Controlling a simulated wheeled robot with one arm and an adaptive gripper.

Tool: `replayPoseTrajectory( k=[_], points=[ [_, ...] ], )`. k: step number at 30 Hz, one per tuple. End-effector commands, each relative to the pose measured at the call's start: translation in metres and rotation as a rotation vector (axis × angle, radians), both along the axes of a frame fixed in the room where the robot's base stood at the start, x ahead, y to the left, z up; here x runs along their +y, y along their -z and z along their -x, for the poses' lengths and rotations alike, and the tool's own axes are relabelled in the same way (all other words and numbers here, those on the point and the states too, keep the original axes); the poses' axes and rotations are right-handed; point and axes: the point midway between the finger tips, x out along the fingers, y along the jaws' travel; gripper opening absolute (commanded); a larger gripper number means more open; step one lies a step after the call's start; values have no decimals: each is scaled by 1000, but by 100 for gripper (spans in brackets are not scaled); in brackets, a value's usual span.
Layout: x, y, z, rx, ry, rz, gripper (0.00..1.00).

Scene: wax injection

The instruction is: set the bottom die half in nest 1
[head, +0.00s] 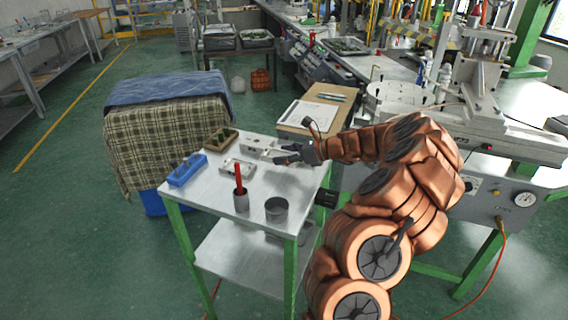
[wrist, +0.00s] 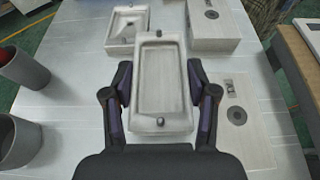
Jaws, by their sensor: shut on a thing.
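My gripper (wrist: 160,82) is shut on a pale metal die half (wrist: 162,85), one finger on each long side. The die half is a rectangular plate with a shallow recess facing up and a small round stud at each end. In the head view my gripper (head: 280,156) is over the far right part of the cart top. A second recessed metal piece (wrist: 128,26) lies beyond the held one; it also shows in the head view (head: 237,167). Two pale blocks with round holes, one farther (wrist: 213,27) and one nearer (wrist: 245,118), are to the right. I cannot tell which place is nest 1.
The cart top (head: 215,190) also carries a blue rack (head: 187,170), a wooden tray (head: 220,139), a grey cup with a red stick (head: 241,201) and an empty grey cup (head: 276,209). A clipboard (head: 305,114) lies on the surface behind. The cart's front left is clear.

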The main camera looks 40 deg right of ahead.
Motion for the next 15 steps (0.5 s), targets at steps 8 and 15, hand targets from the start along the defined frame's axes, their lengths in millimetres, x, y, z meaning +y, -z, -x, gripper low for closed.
replayPoseTrajectory(
  k=[8,15],
  points=[
    [-1,30,1,1,5,-1,9],
    [-2,34,1,-2,5,1,9]
  ],
)
